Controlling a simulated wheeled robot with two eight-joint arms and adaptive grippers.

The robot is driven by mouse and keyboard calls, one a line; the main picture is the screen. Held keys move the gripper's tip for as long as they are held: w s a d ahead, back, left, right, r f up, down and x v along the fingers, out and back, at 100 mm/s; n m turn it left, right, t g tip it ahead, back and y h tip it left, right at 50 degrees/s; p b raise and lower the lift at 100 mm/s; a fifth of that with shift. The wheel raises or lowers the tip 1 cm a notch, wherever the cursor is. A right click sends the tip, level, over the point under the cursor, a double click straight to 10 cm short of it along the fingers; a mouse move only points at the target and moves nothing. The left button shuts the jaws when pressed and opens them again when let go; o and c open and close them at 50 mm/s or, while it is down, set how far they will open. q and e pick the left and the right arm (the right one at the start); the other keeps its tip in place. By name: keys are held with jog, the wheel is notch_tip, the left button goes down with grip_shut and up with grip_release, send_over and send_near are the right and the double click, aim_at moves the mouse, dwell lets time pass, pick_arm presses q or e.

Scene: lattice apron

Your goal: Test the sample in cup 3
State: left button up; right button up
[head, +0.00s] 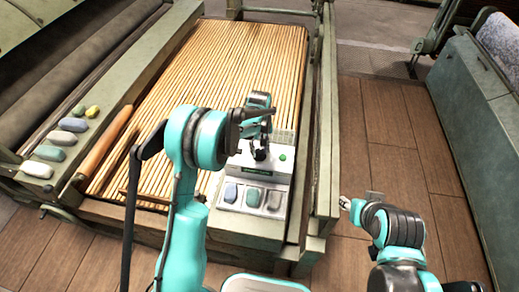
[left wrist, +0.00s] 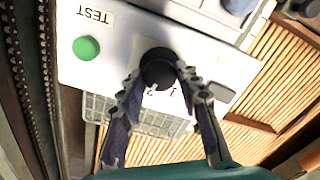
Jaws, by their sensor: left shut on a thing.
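A white test device (head: 225,174) stands at the front right of the slatted bed. Its front tray holds three stones in separate cups: blue (head: 231,193), grey-green (head: 253,197) and grey (head: 274,200). A green button (head: 282,157) is on its top; in the left wrist view it (left wrist: 87,48) sits beside the word TEST. My left gripper (left wrist: 160,82) is shut on a black knob (left wrist: 158,62), with the digits 1 and 2 printed near it. The fingers hide part of the dial, and I cannot tell where it points. My right gripper (head: 352,202) is low at the right, away from the device.
Several loose stones (head: 61,138) lie on the left ledge. A wooden roller (head: 106,143) lies along the slatted bed (head: 220,65). A green frame rail (head: 326,130) runs right of the device. The brown floor (head: 385,125) beyond it is clear.

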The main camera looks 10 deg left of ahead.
aim_at(259, 151)
pick_arm(q)
jog(key=m, duration=0.6)
jog(key=shift+m, duration=0.4)
dwell(0.3)
jog(key=o, duration=1.2)
jog(key=shift+c, duration=0.2)
notch_tip(259, 151, up, 12)
